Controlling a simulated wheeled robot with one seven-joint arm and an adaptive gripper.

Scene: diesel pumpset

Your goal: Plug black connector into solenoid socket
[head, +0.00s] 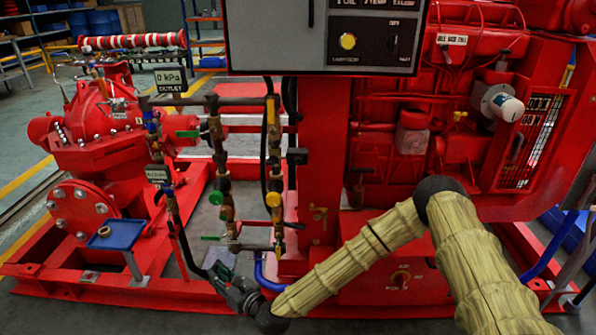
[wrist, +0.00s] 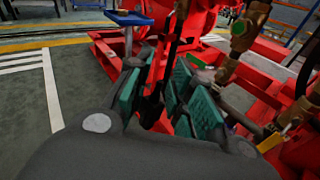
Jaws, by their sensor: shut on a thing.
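In the head view a black cable (head: 184,235) runs from beside the lower gauge down to my gripper. A small black box (head: 297,156) sits by the vertical pipes. I cannot tell which fitting is the solenoid socket.
Brass valves and vertical pipes (head: 273,150) stand right of my gripper. A blue tray (head: 116,235) on a post stands to the left. The red base frame (head: 75,277) runs behind. Grey floor is open at the left of the wrist view.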

